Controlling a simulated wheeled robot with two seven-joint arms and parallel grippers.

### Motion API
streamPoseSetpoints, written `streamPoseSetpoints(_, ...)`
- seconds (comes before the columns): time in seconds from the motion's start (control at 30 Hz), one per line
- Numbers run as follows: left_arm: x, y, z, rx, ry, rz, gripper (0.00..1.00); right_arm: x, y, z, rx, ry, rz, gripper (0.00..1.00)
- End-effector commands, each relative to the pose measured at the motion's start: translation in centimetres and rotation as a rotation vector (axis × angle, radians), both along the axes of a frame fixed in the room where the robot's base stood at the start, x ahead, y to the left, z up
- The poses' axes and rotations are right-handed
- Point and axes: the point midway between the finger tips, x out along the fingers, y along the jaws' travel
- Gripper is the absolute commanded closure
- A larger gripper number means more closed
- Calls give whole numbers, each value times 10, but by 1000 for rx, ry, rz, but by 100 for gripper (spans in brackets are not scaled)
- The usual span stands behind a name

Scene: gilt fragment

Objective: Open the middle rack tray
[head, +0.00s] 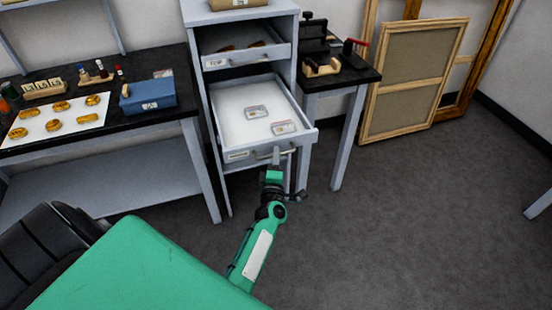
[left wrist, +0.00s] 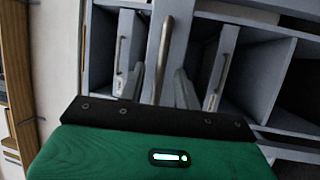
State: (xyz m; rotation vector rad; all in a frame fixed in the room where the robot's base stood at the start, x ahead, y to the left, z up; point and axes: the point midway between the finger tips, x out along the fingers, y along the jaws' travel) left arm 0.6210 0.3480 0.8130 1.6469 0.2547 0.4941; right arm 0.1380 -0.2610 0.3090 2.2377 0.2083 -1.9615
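The rack's middle tray (head: 238,128) is pulled well out in the head view. It is pale and shallow, with two small labelled packets inside. Its bar handle (head: 268,153) is on the front face; it also shows in the left wrist view (left wrist: 164,55). My left gripper (head: 276,160) is at this handle, in front of the tray. In the left wrist view my left gripper (left wrist: 160,82) has its fingers apart, one on each side of the bar, with gaps showing. Contact is not clear. My right gripper is not in view.
The upper tray (head: 215,63), holding gilt pieces, sits above, much less extended. A bench (head: 190,113) with a blue box (head: 148,96) stands left. A small black-topped table (head: 360,76) and a leaning framed panel (head: 415,82) stand right. The floor (head: 400,220) at right is clear.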

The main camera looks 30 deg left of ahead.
Motion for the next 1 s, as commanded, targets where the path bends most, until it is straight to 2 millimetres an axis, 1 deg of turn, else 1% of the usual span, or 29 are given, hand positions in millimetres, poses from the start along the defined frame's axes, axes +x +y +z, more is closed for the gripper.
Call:
streamPoseSetpoints(0.23, 0, 0, 0, 0, 0, 0, 68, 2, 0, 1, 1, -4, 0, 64)
streamPoseSetpoints(0.37, -7, -3, -2, 0, 2, -1, 68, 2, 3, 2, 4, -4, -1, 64)
streamPoseSetpoints(0.47, -18, -9, -4, 0, 2, -2, 68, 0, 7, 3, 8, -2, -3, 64)
streamPoseSetpoints(0.63, -49, -24, -10, 0, 5, -1, 68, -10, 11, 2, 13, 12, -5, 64)
streamPoseSetpoints(0.73, -68, -34, -14, -1, 4, -1, 68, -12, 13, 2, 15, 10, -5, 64)
streamPoseSetpoints(0.9, -97, -48, -19, 1, 4, 0, 68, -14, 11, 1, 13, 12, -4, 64)
streamPoseSetpoints(1.0, -109, -55, -22, 0, 2, -2, 68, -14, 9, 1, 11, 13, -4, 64)
